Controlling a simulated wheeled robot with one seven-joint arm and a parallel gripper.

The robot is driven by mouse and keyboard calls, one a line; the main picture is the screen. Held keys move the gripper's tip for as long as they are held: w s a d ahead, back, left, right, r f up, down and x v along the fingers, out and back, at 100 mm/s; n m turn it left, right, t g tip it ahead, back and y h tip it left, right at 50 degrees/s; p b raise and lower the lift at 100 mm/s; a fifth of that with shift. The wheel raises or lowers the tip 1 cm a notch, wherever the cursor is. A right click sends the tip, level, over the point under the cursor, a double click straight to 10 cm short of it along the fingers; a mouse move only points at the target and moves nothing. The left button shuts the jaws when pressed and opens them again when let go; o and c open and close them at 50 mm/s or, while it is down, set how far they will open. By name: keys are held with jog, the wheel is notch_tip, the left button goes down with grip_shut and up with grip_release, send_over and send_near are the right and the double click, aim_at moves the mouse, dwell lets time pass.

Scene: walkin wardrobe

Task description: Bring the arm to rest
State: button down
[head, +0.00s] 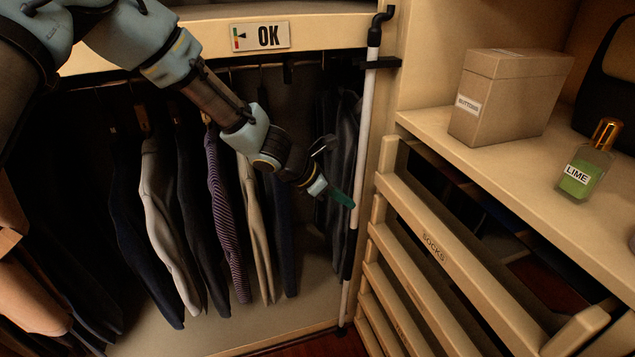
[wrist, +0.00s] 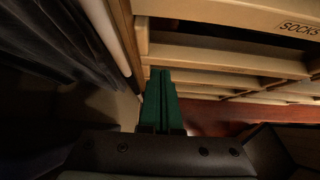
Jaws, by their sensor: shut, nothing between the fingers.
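My gripper (head: 341,198) is at the end of my arm, which reaches in from the upper left in the head view. Its green fingers point down and to the right, in front of the hanging clothes and close to the white pole (head: 366,130). In the wrist view my gripper (wrist: 160,75) shows its two green fingers lying side by side, shut with nothing between them. The gap between the fingers and the pole cannot be judged exactly.
Drawers, one marked SOCKS (head: 433,247), stand at the right. On the shelf (head: 540,165) above are a BUTTONS box (head: 505,100), a LIME bottle (head: 585,165) and a dark bag (head: 610,95). Hanging clothes (head: 225,215) fill the left. An OK sign (head: 261,36) is on the upper board.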

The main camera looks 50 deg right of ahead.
jog(key=w+a+r+m+t+y+p, duration=0.15)
jog(key=w+a+r+m, duration=0.25)
jog(key=w+a, duration=0.85)
jog(key=w+a+r+m+t+y, duration=0.1)
jog(key=w+a+r+m+t, duration=0.25)
jog(key=w+a, duration=0.85)
jog(key=a+r+m+t+y+p, duration=0.1)
jog(key=a+r+m+y, duration=0.1)
jog(key=a, duration=1.5)
jog(key=a+r+m+y, duration=0.2)
jog(key=a+r, duration=0.3)
jog(key=a, duration=1.3)
jog(key=shift+s+r+t+p, duration=0.2)
jog(key=shift+s+t+p, duration=0.15)
jog(key=shift+s+t, duration=0.05)
jog(key=shift+m+y, duration=0.25)
